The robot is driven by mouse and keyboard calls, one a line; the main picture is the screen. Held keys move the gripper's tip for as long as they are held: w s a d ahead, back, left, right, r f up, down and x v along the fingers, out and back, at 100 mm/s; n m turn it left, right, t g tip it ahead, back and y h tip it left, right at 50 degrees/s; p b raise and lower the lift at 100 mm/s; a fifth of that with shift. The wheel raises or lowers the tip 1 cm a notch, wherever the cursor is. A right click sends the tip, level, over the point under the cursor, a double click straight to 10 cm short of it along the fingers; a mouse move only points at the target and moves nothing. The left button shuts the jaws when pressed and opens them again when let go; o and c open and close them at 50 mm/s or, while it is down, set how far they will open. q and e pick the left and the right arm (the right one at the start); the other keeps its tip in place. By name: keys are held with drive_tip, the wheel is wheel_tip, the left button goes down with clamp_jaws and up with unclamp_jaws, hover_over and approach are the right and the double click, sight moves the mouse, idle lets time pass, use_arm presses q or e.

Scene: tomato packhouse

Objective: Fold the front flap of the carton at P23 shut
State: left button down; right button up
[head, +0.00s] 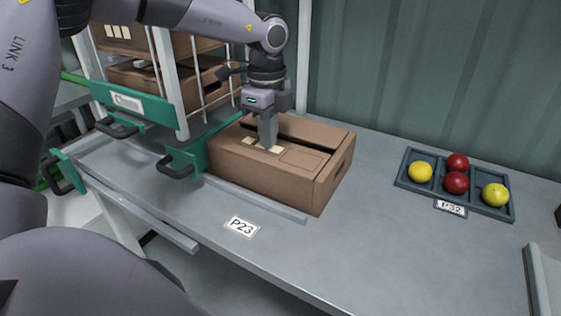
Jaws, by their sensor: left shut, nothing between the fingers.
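The brown carton (262,178) stands on the grey bench behind the P23 label (241,226). Its front flap (301,157) lies about flat across the top, with pale patches and a printed outline on it. A dark gap shows along the back of the top. My left gripper (268,146) points straight down, fingers shut and empty, with the tips at the flap near its middle. I cannot tell whether they press on it. The fingers hide a small part of the flap. My right gripper is not in view.
A rack with green brackets and white bars (165,75) holds more cartons (130,80) close on the left. A dark tray (425,187) with red and yellow tomatoes sits at P32 on the right. The bench between carton and tray is clear. A corrugated wall stands behind.

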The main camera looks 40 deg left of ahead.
use_arm(q)
drive_tip(key=shift+r, duration=0.1)
wheel_tip(320, 180, up, 8)
drive_tip(key=p, duration=0.4)
idle(0.5)
drive_tip(key=shift+s, duration=0.1)
idle(0.4)
